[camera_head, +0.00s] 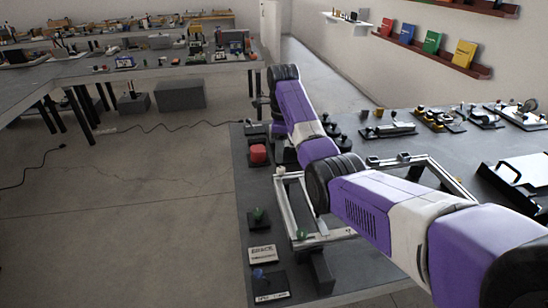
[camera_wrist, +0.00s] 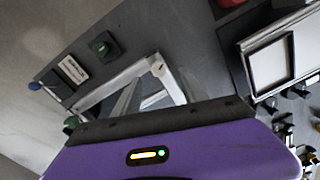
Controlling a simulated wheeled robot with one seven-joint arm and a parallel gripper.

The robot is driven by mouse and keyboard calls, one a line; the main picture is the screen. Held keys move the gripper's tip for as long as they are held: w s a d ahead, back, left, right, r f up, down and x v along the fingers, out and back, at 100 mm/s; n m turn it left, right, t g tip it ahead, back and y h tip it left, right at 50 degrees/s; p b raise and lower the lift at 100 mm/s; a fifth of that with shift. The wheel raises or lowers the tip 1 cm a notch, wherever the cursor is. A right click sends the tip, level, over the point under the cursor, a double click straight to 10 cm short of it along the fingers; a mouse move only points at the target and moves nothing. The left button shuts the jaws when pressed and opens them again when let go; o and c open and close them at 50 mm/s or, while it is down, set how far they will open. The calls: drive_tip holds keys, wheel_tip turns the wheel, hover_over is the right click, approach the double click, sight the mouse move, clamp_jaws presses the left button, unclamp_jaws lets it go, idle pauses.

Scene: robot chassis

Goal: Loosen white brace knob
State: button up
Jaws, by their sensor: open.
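A pale metal frame (camera_head: 289,207) lies on the near bench; its left side also shows in the wrist view (camera_wrist: 112,85). A small white fitting (camera_wrist: 158,69) with a dark spot sits on its far-left corner, also seen in the head view (camera_head: 280,171). It may be the white brace knob; I cannot tell for sure. In the head view my arm hides most of the gripper and part of the frame.
A green knob (camera_head: 258,215), a label plate (camera_head: 262,254) and a blue knob (camera_head: 259,274) line the bench's left edge. Several fixtures and a white handled panel (camera_head: 521,172) occupy the right side.

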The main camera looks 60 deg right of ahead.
sight(281, 168)
drive_tip(key=shift+s+d+r+m, duration=0.1)
drive_tip(key=shift+s+r+m, duration=0.05)
drive_tip(key=shift+r+m, duration=0.2)
drive_tip(key=shift+f, duration=0.2)
wheel_tip(281, 168, down, 7)
drive_tip(key=shift+f+p, duration=0.15)
drive_tip(key=shift+p, duration=0.3)
clamp_jaws()
